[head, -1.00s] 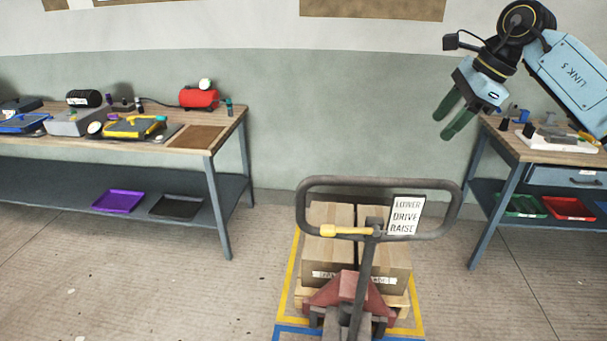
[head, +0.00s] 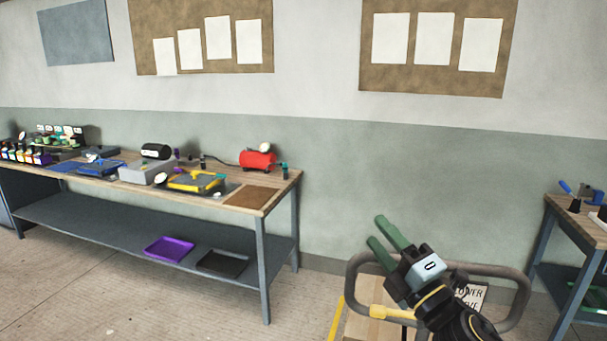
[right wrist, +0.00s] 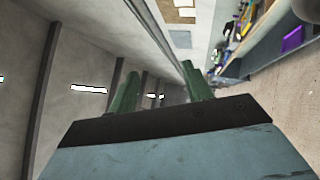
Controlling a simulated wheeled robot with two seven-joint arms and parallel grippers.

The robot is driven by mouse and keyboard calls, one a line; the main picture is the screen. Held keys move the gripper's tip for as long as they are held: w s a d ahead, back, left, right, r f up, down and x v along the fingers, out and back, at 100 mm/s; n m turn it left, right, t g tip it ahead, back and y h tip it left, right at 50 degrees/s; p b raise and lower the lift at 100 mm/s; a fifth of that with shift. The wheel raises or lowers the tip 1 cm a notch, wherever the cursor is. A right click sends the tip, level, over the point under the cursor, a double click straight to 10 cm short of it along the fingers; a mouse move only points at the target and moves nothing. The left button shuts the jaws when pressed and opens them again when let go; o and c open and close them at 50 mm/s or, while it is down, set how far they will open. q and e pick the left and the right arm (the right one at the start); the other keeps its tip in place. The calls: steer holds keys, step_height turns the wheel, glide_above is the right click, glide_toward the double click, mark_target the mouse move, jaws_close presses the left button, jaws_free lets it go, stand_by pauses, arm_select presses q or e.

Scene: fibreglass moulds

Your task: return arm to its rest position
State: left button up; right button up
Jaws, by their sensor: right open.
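My right gripper (head: 381,238) is at the lower right of the head view, with its two green fingers apart and nothing between them. Its fingers point up and to the left. In the right wrist view the two green fingers (right wrist: 162,92) are also apart and empty. My left gripper is not in view.
A long workbench (head: 230,210) with moulds and tools stands at the left. Another bench (head: 572,226) is at the right edge. Pinboards hang on the wall.

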steer(key=s+d+f+m+g+h, duration=0.35)
steer(key=s+f+m+h, duration=0.25)
steer(key=f+m, duration=0.35)
steer(key=s+d+f+m+g+h, duration=0.3)
steer(key=s+d+f+m+h, duration=0.25)
steer(key=f+m, duration=0.45)
steer(key=s+f+m+g, duration=0.2)
steer(key=s+f+g, duration=0.3)
steer(key=s, duration=0.5)
steer(key=s+f+m+g, duration=0.2)
steer(key=s+f+g, duration=0.25)
steer(key=s, duration=0.55)
step_height(320, 180, down, 28)
steer(key=s+g+b, duration=0.1)
steer(key=s+b, duration=0.1)
steer(key=b, duration=0.2)
steer(key=s+d+f+g+b, duration=0.1)
steer(key=s+d+f+b, duration=0.1)
steer(key=s+f, duration=1.4)
step_height(320, 180, down, 3)
steer(key=shift+s+f+b, duration=0.1)
steer(key=shift+s+b, duration=0.2)
steer(key=shift+b, duration=0.25)
